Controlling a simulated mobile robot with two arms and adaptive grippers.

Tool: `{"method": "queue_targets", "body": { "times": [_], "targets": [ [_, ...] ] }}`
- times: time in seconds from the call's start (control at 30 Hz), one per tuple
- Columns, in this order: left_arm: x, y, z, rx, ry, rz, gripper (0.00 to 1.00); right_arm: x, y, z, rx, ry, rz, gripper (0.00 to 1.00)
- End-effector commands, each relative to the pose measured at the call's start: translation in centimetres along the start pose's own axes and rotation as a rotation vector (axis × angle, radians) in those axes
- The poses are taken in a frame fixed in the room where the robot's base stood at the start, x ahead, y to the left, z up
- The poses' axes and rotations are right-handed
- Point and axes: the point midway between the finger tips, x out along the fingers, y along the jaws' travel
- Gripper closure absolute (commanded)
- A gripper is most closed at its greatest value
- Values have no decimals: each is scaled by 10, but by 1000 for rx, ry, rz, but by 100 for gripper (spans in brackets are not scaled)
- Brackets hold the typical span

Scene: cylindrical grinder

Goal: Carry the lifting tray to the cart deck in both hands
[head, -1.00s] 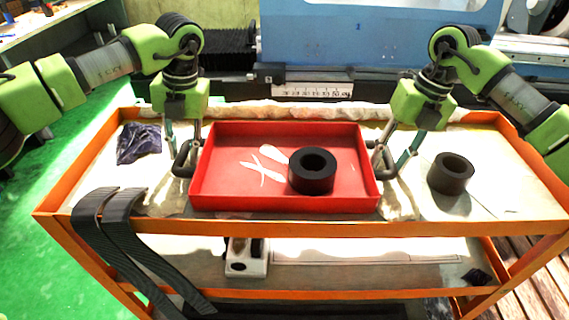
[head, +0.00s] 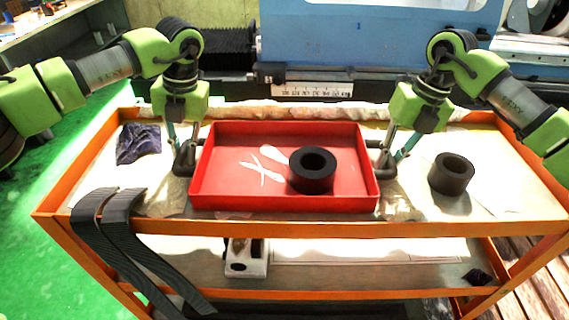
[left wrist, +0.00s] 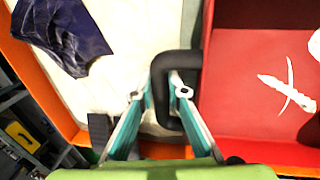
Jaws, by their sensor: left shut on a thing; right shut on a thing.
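The red lifting tray (head: 240,202) sits level on the top deck of the orange cart (head: 420,228) in the head view. A black ring (head: 312,172) stands inside it, right of its middle, over white markings on the tray floor. My left gripper (head: 184,160) is shut on the tray's dark left handle, which shows clearly in the left wrist view (left wrist: 162,72) between the fingers (left wrist: 165,92). My right gripper (head: 392,160) is shut on the right handle at the tray's other end. The right fingertips are partly hidden by the handle.
A second dark ring (head: 451,174) stands on the deck right of the tray. A crumpled dark purple bag (head: 139,143) lies at the left. Black ribbed straps (head: 125,235) hang over the cart's front left edge. A blue machine (head: 375,38) stands behind the cart.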

Motion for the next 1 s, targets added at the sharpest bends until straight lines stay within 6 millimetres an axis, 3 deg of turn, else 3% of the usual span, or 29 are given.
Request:
{"method": "queue_targets", "body": {
  "times": [0.37, 1.0],
  "targets": [
    [-16, 4, 0, -2, -2, 0, 100, -17, 4, 1, 0, -3, 3, 100],
    [-64, 14, 1, -2, -2, 1, 100, -66, 13, 1, 0, -4, 3, 100]
  ]
}}
